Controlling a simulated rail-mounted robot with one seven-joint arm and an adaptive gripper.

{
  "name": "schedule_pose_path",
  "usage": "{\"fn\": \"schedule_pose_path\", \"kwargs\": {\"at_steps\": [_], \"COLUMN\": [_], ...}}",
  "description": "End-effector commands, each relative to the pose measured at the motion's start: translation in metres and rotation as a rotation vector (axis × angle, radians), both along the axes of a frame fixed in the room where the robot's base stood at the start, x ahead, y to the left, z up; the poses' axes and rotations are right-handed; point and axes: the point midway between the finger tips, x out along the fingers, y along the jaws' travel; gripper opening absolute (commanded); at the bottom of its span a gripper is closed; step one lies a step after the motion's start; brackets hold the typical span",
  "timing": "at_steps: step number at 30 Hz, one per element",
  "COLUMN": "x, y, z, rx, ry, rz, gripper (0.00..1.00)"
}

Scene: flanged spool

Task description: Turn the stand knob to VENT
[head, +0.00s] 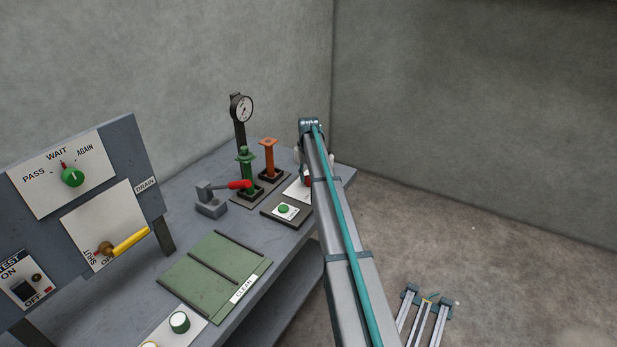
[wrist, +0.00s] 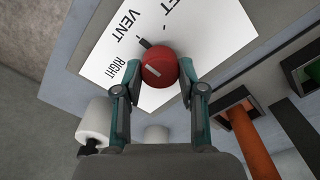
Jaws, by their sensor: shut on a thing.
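The stand knob (wrist: 159,68) is a round red knob with a pale grey mark, on a white plate (wrist: 203,44) lettered VENT, RIGHT and a partly cut-off word ending in FT. A dark mark at the knob's edge points up-left, roughly toward VENT; I cannot tell if it lines up exactly. My gripper (wrist: 160,80) is shut on the knob, one finger on each side. In the head view my arm hides most of the knob and plate; a bit of the white plate (head: 294,191) shows beside it.
An orange flanged spool (head: 269,158) and a green one (head: 246,170) stand left of the arm, before a dial gauge (head: 241,108). A red-handled lever (head: 238,184) and a green button (head: 284,209) are near. White rolls (wrist: 95,122) lie close below the gripper.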

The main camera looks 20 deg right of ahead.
Motion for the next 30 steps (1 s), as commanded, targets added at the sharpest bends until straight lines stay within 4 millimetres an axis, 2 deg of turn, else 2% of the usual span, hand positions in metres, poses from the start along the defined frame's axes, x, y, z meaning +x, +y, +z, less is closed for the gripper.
{"fn": "schedule_pose_path", "kwargs": {"at_steps": [8,9,13,24,30], "x": [0.001,0.001,0.0,0.0,0.001], "y": [0.0,0.0,0.0,0.0,0.0], "z": [0.001,0.001,0.001,0.002,0.022], "rx": [0.0,0.0,0.0,0.0,-0.001], "ry": [-0.002,-0.002,-0.001,-0.001,-0.003], "rz": [0.0,0.0,0.0,-0.001,-0.001], "gripper": [0.05,0.42,0.63,0.65,0.65]}}
